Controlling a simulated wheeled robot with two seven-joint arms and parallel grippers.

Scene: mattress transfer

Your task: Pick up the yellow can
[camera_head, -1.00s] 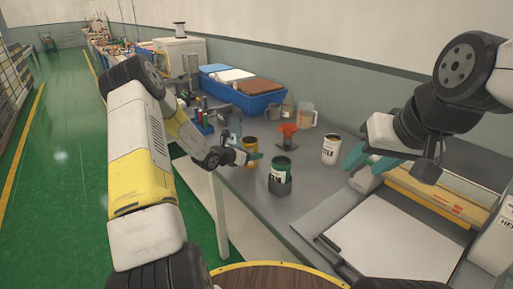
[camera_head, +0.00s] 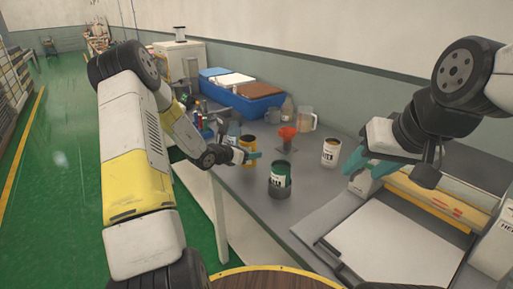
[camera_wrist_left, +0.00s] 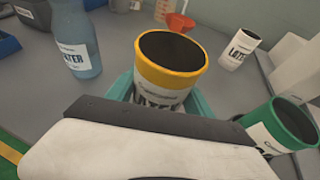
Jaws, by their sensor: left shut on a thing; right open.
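The yellow can (camera_head: 246,142) has a yellow rim, a white label and a dark inside. It stands upright near the left edge of the grey table. My left gripper (camera_head: 250,157) is shut on it, with teal fingers on both sides of the can. In the left wrist view the yellow can (camera_wrist_left: 168,68) is between the fingers, its lower part hidden by the gripper body. I cannot tell whether its base touches the table. My right gripper (camera_head: 361,160) is open and empty, above the table at the right.
A green can (camera_head: 280,180) stands close to the right of my left gripper, with a white can (camera_head: 331,152) behind it. A red funnel (camera_head: 287,138), a clear jug (camera_head: 307,120) and a blue bottle (camera_wrist_left: 77,42) are nearby. A screen-printing frame (camera_head: 392,240) fills the right front.

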